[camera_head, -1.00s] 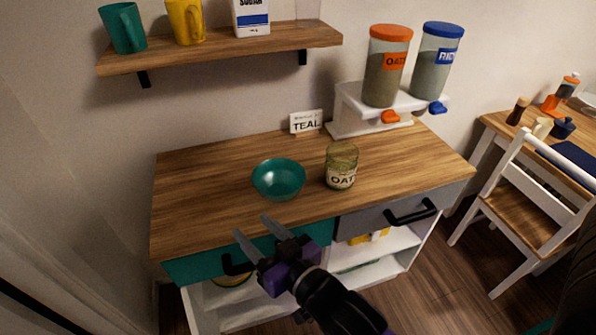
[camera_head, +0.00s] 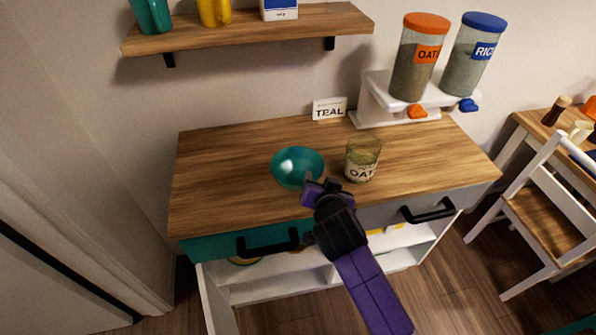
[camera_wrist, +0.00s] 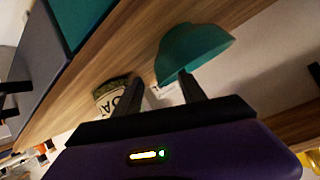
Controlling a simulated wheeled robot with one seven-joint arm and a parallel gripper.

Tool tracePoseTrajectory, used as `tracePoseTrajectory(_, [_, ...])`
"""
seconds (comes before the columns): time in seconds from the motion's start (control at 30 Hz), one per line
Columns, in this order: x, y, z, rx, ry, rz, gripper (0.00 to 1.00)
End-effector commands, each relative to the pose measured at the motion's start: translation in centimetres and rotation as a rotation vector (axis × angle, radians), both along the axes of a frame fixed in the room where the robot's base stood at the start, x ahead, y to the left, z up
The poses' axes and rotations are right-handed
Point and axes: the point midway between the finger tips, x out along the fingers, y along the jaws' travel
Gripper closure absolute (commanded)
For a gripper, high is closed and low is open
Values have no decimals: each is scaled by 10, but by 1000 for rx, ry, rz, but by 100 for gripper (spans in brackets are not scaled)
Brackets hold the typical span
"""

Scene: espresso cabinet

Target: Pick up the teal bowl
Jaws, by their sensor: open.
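The teal bowl (camera_head: 298,166) stands upright on the wooden top of the cabinet, left of the glass jar labelled OAT (camera_head: 362,160). My gripper (camera_head: 318,186) is at the bowl's near right side, and its fingertips are partly hidden by the purple hand in the head view. In the wrist view, the two dark fingers of my gripper (camera_wrist: 157,95) are spread apart with nothing held between them. The bowl (camera_wrist: 192,52) lies just beyond the fingertips, with one finger's tip overlapping its edge; I cannot tell whether they touch.
A sign reading TEAL (camera_head: 329,109) stands behind the bowl. A white stand (camera_head: 372,108) with oat and rice dispensers is at the back right. A wall shelf (camera_head: 250,32) with mugs hangs above. The cabinet top's left part is clear.

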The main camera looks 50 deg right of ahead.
Motion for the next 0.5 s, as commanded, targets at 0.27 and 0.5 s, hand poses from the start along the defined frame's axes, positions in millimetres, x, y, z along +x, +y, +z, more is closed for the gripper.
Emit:
tracePoseTrajectory(0.27, [15, -14, -11, 1, 1, 0, 52])
tracePoseTrajectory(0.5, [38, -35, -27, 0, 2, 0, 52])
